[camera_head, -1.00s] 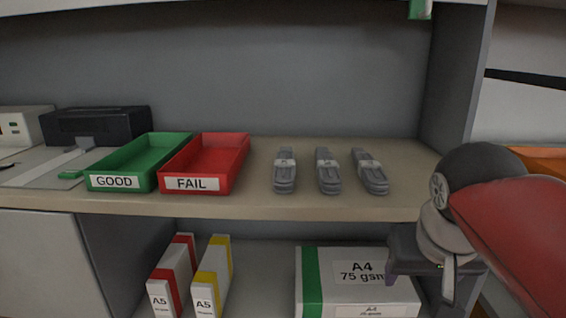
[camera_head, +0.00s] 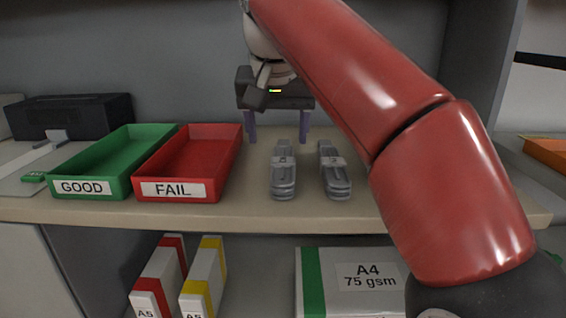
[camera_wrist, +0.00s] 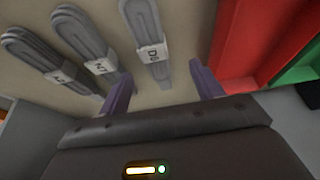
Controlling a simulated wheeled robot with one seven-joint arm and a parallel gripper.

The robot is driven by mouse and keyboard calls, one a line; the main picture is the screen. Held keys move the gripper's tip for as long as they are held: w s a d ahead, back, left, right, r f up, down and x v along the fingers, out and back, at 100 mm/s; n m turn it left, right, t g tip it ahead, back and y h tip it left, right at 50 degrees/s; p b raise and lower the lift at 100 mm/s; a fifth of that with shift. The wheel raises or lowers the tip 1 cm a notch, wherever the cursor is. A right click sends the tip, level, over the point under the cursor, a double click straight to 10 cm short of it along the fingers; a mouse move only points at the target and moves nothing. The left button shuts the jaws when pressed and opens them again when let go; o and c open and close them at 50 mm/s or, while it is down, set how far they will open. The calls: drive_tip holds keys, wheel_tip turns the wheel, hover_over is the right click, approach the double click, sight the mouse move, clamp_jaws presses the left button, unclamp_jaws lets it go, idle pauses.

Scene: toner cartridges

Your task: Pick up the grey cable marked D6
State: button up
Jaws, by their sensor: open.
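The grey cable marked D6 (camera_wrist: 146,25) is a folded bundle with a white label band, lying on the shelf. In the head view it is the left cable (camera_head: 283,182), nearest the red tray. My gripper (camera_wrist: 160,75) is open and empty, with its purple fingers pointing down over the shelf. In the wrist view the near end of the D6 cable lies between the two fingertips. In the head view my gripper (camera_head: 278,138) is at the far end of this cable. I cannot tell whether the fingers touch the shelf.
Two similar grey cables (camera_wrist: 82,32) (camera_wrist: 38,50) lie beside it; one shows in the head view (camera_head: 335,183), the other is hidden behind my arm. The red FAIL tray (camera_head: 183,193) and green GOOD tray (camera_head: 90,190) stand to the left. Boxes fill the lower shelf.

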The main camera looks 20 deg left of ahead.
sight(283, 159)
drive_tip(key=x, duration=0.2)
drive_tip(key=b+x, duration=0.1)
drive_tip(key=x, duration=0.1)
drive_tip(key=d+b+x, duration=0.1)
drive_tip(key=x, duration=0.1)
drive_tip(key=shift+w+f, duration=0.1)
drive_tip(key=shift+f, duration=0.1)
drive_tip(key=shift+c, duration=0.3)
drive_tip(key=c, duration=1.1)
drive_tip(key=shift+r, duration=0.2)
